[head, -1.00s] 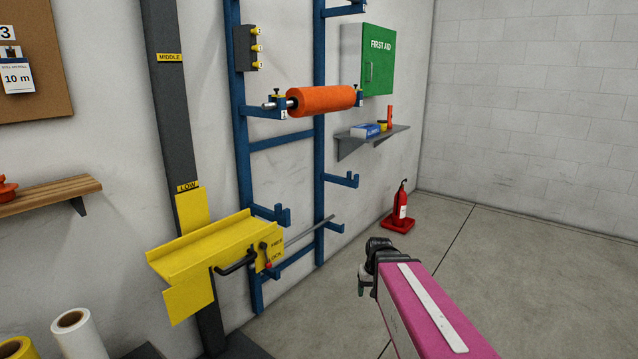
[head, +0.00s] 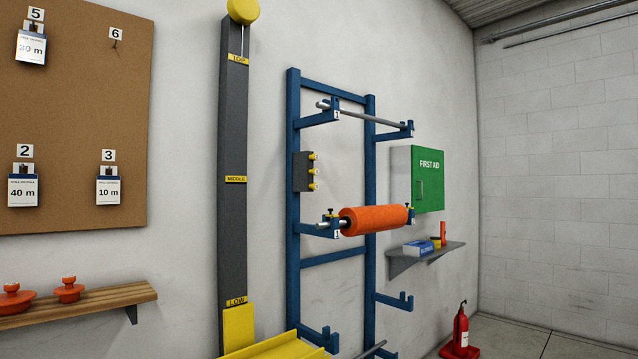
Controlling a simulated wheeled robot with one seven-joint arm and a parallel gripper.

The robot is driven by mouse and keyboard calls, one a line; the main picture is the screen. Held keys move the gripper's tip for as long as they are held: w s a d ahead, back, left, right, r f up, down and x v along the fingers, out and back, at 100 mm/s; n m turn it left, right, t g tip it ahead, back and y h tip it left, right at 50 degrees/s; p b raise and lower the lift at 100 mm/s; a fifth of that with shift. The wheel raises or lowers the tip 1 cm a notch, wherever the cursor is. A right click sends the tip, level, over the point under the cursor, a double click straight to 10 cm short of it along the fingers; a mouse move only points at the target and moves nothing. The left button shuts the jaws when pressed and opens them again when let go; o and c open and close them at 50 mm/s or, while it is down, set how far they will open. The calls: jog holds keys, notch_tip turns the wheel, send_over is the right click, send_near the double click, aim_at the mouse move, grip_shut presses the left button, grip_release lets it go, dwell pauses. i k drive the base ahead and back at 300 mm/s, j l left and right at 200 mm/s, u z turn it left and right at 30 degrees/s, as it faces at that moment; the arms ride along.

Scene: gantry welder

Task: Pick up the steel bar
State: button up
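A bare steel bar (head: 366,117) rests across the top pair of hooked brackets of the blue rack (head: 293,180). A second bar runs through the orange roll (head: 375,219) on the middle brackets, with its grey end (head: 324,225) sticking out at the left. A short piece of another grey bar (head: 373,349) shows low on the rack at the bottom edge of the picture, the rest cut off. My gripper is not in view.
A yellow carriage (head: 270,347) stands at the foot of the dark grey column (head: 233,130), left of the rack. A first aid cabinet (head: 428,179), small shelf (head: 425,258) and fire extinguisher (head: 461,328) are to the right. Free floor shows at the lower right.

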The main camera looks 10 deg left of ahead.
aim_at(320, 105)
jog(key=i+j+u, duration=0.1)
jog(key=i, duration=0.45)
jog(key=i+j+u, duration=0.15)
jog(key=i, duration=0.35)
jog(key=k+l, duration=0.1)
